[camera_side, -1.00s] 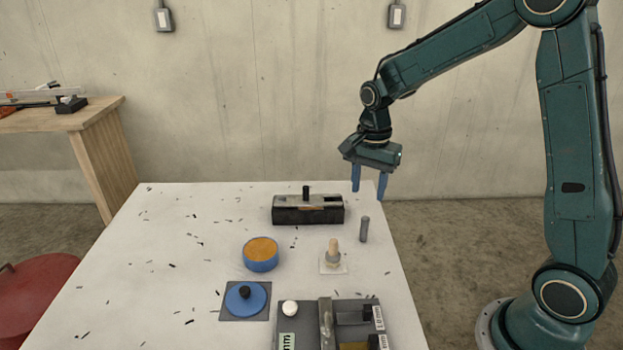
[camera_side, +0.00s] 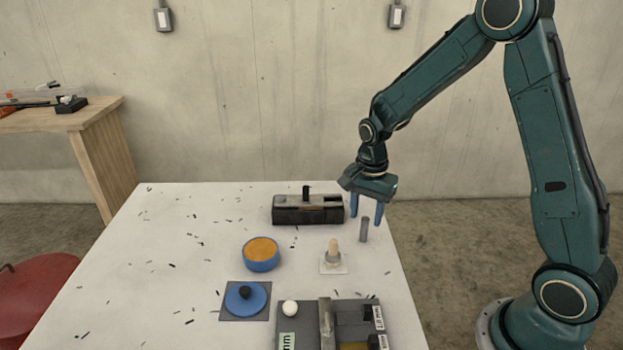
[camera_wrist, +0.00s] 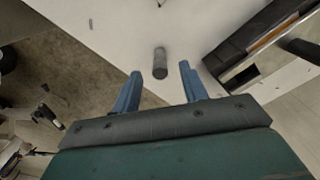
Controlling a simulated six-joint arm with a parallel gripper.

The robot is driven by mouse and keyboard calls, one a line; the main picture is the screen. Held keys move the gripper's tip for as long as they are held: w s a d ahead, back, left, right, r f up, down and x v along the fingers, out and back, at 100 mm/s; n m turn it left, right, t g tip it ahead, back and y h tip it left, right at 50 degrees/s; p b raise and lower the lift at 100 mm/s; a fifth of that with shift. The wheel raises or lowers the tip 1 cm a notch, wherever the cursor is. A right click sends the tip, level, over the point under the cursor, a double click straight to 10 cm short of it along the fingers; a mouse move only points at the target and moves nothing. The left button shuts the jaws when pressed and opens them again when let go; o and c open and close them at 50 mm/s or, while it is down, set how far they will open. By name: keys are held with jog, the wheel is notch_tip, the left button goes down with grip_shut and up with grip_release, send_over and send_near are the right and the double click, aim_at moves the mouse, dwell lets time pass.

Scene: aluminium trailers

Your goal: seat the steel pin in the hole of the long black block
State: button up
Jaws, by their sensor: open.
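The steel pin (camera_side: 364,229) is a grey cylinder standing upright near the right edge of the white table. My gripper (camera_side: 366,220) has two blue fingers, open and empty, pointing down just above and behind the pin. In the wrist view the pin (camera_wrist: 160,62) shows ahead of the gap between the open fingers (camera_wrist: 159,78). The long black block (camera_side: 300,216) lies left of the gripper at the back of the table, with a black knob on top. Part of the block (camera_wrist: 228,55) shows at the right of the wrist view.
A blue tub with orange contents (camera_side: 261,262), a wooden peg on a white base (camera_side: 333,264) and a blue disc on a grey plate (camera_side: 228,309) stand in front. A grey fixture (camera_side: 300,318) with labelled blocks is at the front edge. Dark shavings litter the table.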

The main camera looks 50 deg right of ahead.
jog(key=shift+f, duration=0.45)
jog(key=shift+c, duration=0.4)
grip_shut()
